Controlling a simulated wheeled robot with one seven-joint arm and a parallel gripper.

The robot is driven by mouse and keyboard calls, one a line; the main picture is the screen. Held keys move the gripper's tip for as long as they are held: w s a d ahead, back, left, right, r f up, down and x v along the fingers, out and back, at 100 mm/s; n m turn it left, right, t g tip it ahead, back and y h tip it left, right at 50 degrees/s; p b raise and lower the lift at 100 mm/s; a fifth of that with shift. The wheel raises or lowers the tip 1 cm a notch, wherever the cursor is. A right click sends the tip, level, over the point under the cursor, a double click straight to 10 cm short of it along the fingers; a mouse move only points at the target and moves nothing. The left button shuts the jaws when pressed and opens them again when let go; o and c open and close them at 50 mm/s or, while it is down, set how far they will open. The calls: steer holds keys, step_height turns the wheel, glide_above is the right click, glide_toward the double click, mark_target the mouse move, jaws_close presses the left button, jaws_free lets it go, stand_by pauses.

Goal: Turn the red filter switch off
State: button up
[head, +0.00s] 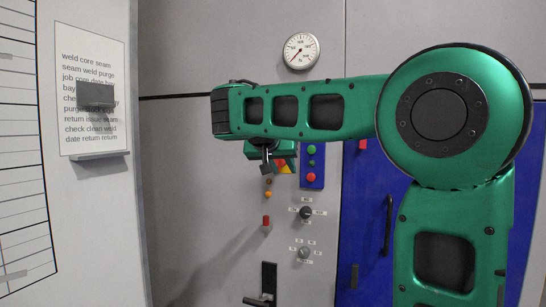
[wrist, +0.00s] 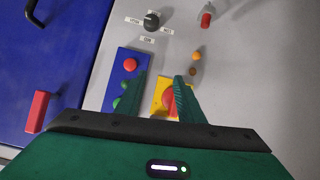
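A small red switch (head: 266,221) sits on the grey cabinet front, below the orange light. It also shows in the wrist view, at the top edge (wrist: 206,20). In the head view its red lever appears to point up; no label on it is readable. My gripper (head: 267,166) is above the switch in the head view, near the yellow plate and apart from the switch. In the wrist view its green fingers (wrist: 158,98) are spread, with nothing held between them. The yellow plate with a red button (wrist: 169,102) shows behind and between them.
A blue box (head: 312,167) with green and red buttons is beside the gripper. An orange light (head: 268,195) and black knob (head: 306,212) are near the switch. A grey knob (head: 304,252) and black handle (head: 268,283) are lower. A blue door (head: 370,220) is right.

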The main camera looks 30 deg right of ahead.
steer(key=w+a+r+m+t+h, duration=0.1)
steer(key=w+a+r+m+h, duration=0.1)
steer(key=w+a+r, duration=0.35)
steer(key=s+d+r+x, duration=0.1)
steer(key=x, duration=0.9)
steer(key=shift+d+r, duration=0.2)
steer(key=shift+d, duration=0.1)
steer(key=shift+c, duration=0.6)
